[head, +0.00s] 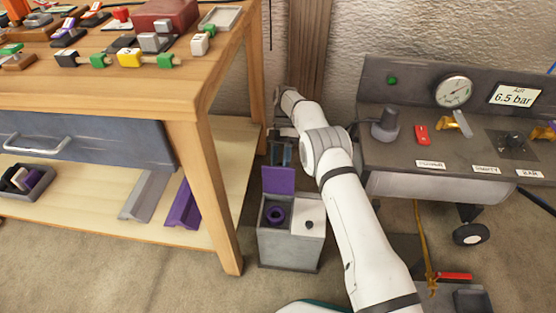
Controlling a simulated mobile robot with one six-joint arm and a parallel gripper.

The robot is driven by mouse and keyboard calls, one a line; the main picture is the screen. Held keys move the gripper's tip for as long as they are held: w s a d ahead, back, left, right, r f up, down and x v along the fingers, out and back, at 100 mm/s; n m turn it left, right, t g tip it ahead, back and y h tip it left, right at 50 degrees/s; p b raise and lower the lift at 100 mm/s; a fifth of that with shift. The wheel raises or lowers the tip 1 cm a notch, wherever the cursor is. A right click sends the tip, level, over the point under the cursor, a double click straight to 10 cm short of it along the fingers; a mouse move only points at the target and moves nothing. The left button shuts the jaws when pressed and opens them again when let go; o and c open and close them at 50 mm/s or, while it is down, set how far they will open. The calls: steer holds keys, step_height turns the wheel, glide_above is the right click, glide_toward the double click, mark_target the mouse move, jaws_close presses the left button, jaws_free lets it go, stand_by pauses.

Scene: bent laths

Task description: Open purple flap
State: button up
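The purple flap (278,180) stands upright at the back of the left compartment of a grey two-part bin (284,250) on the floor. A white lid (309,222) with a dark knob lies flat over the right compartment. My gripper (282,157) is small and dark in the head view, just above and behind the flap's top edge. I cannot tell whether it touches the flap. Its fingers are too small and partly hidden to show whether they are open or shut.
A wooden workbench (185,105) with a lower shelf stands close on the left, its front leg near the bin. A grey compressor with a control panel (440,150) stands on the right. The floor in front of the bin is mostly clear.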

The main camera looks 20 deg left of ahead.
step_height(320, 180, up, 9)
steer(key=p, duration=0.3)
steer(key=shift+a+r, duration=0.15)
steer(key=shift+r, duration=0.05)
steer(key=s+d+r+m+t+y+p, duration=0.15)
steer(key=d+r+m+p, duration=0.35)
steer(key=r, duration=0.6)
steer(key=s+d+r+m+t+p, duration=0.15)
steer(key=d+r+m+p, duration=0.35)
steer(key=r, duration=0.6)
steer(key=s+d+r+m+t+y+p, duration=0.1)
steer(key=d+r+m+t+p, duration=0.15)
steer(key=d+r+p, duration=0.6)
steer(key=s+d+r+m+t+p, duration=0.25)
steer(key=s+d+r+m, duration=0.2)
steer(key=r, duration=0.35)
steer(key=s+d+r+m+t+p, duration=0.1)
steer(key=s+d+r+m+p, duration=0.25)
steer(key=s+r, duration=0.3)
steer(key=s+d+r+m+t+p, duration=0.1)
steer(key=s+d+r+m+p, duration=0.1)
steer(key=s, duration=0.4)
steer(key=s+d+r+m+t+p, duration=0.1)
steer(key=s+d+r+m+p, duration=0.2)
steer(key=s+d+m+p, duration=0.2)
steer(key=shift+s+m+t+h, duration=0.45)
steer(key=shift+s+m, duration=0.2)
steer(key=shift+s, duration=0.25)
